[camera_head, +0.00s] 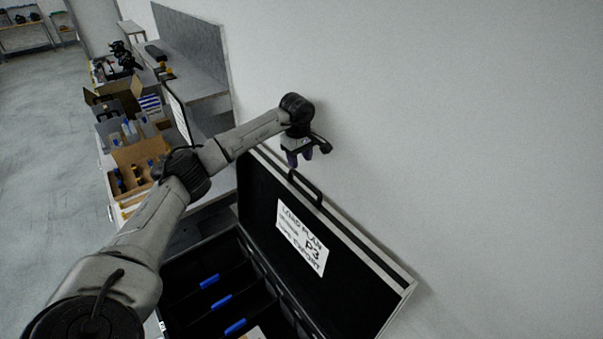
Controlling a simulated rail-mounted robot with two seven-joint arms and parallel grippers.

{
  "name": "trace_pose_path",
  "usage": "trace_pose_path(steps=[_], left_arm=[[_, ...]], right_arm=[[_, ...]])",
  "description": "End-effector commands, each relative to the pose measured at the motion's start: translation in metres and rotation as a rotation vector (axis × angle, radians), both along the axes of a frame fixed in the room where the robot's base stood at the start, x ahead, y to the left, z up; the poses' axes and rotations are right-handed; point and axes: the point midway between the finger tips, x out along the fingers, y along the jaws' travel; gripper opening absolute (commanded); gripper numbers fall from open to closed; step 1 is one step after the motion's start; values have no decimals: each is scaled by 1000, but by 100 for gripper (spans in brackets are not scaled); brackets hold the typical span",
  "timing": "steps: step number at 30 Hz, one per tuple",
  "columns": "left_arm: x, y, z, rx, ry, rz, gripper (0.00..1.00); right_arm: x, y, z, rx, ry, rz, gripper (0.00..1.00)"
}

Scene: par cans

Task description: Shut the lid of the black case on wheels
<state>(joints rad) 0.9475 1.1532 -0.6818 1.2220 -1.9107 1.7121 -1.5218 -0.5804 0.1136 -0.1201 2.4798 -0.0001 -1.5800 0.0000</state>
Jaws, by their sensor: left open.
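The black case (290,300) stands open at the lower middle, its inside split by dividers with blue tabs. Its lid (262,205) is raised and leans back near the wall, with a white "LOAD PLAN" sheet (301,238) on its inner face. A dark handle (305,188) shows at the lid's upper edge. My left gripper (305,158) is open and empty, just above that handle and close to the wall. I cannot tell whether it touches the lid. The case's wheels are out of view. My right gripper is not in view.
A pale wall (450,130) rises right behind the lid. Open cardboard boxes (140,160) with bottles stand on a bench to the left, beside a grey workbench (185,70). The floor (45,150) at the far left is clear.

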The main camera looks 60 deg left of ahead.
Motion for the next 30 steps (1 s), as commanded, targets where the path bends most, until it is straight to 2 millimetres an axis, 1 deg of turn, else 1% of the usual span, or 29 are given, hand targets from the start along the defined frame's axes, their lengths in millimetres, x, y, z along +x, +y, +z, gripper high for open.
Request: trace_pose_path(steps=[1,6,12,18,27,28,30], left_arm=[[0,-1,-9,-2,5,0,44],[2,0,-36,-2,3,1,44],[3,0,-58,-2,1,0,44],[4,0,-68,-1,0,0,44],[4,0,-69,-1,-1,0,44],[4,0,-69,-1,-1,0,43],[4,0,-69,-1,-1,0,37]], right_arm=[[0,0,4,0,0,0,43],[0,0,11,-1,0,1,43],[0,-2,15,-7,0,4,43],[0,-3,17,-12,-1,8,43],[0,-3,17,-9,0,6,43],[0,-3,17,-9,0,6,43],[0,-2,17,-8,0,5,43]])
